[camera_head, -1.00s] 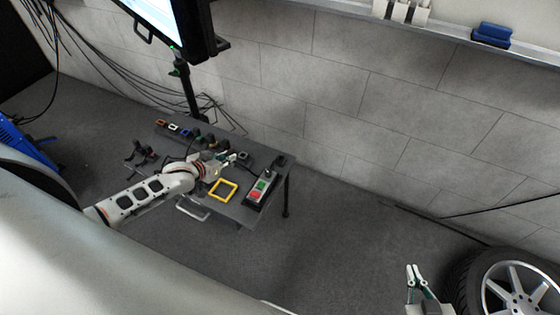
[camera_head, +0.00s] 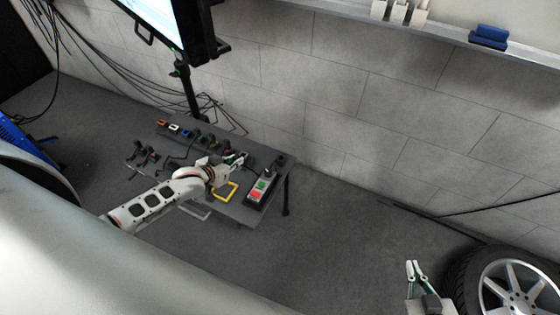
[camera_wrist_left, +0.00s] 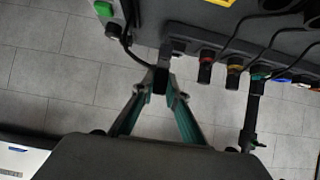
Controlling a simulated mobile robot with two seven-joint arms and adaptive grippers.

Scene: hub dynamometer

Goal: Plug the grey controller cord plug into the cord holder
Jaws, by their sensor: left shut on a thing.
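The controller, a grey box with green and red buttons (camera_head: 262,188), lies on the right part of the dark table. Its cord curves towards my left gripper in the left wrist view. My left gripper (camera_head: 240,158) is at the table's back edge. In the left wrist view its fingers (camera_wrist_left: 160,76) close on a small dark plug (camera_wrist_left: 160,82), mostly hidden between the tips. A grey block at the table edge, likely the cord holder (camera_wrist_left: 173,48), is just beyond the tips; I cannot tell whether the plug touches it. My right gripper (camera_head: 416,268) is empty, its tips apart, far from the table.
Several coloured connectors (camera_wrist_left: 235,68) with black cables line the table edge beside the block. A yellow frame (camera_head: 226,193) lies on the table. A monitor (camera_head: 165,22) stands behind. A wheel (camera_head: 510,285) is near my right gripper. Open floor lies between.

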